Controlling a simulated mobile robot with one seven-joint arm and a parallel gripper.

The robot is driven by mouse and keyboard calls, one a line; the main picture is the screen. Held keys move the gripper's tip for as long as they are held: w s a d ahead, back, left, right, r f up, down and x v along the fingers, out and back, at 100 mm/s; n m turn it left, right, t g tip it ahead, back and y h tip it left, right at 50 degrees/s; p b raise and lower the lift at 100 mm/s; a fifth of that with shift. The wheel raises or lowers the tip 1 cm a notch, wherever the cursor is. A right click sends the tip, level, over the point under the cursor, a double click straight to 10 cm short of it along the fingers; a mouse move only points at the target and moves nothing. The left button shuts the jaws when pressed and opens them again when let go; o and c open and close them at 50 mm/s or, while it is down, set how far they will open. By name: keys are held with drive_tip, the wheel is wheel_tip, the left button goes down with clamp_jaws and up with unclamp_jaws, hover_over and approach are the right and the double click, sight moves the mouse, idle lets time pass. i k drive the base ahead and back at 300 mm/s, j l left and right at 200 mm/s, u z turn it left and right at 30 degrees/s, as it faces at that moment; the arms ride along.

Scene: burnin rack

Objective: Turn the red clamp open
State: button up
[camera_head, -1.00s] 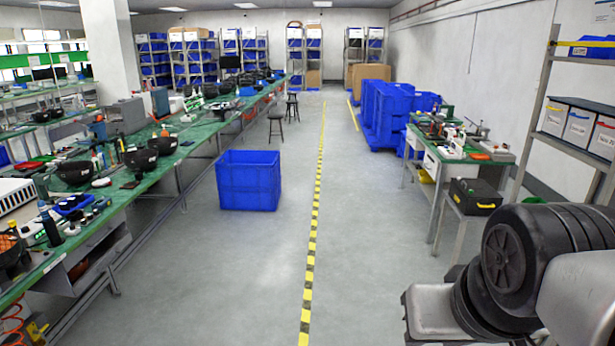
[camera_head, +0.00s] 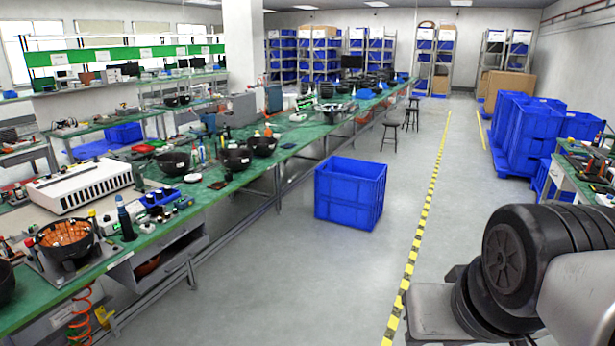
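I cannot make out a red clamp in this view. Small tools and red or orange items on the benches are too small to tell apart. My gripper is not in view; only dark and grey links of my own arm show at the lower right.
A long green workbench (camera_head: 205,205) runs along the left, bearing a white slotted unit (camera_head: 85,188) and several black bowls. A blue crate (camera_head: 350,193) stands on the floor beside it. Blue crates (camera_head: 520,130) and a tool table (camera_head: 570,180) are at right. The grey floor between is clear.

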sight(29, 243)
drive_tip(key=i+u, duration=0.25)
drive_tip(key=u, duration=0.25)
drive_tip(key=i+l+u, duration=0.2)
drive_tip(key=u, duration=0.25)
drive_tip(key=i+l+u, duration=0.15)
drive_tip(key=u, duration=0.35)
drive_tip(key=i+l+u, duration=0.2)
drive_tip(key=u, duration=0.2)
drive_tip(key=i+l+u, duration=0.2)
drive_tip(key=l+u, duration=0.2)
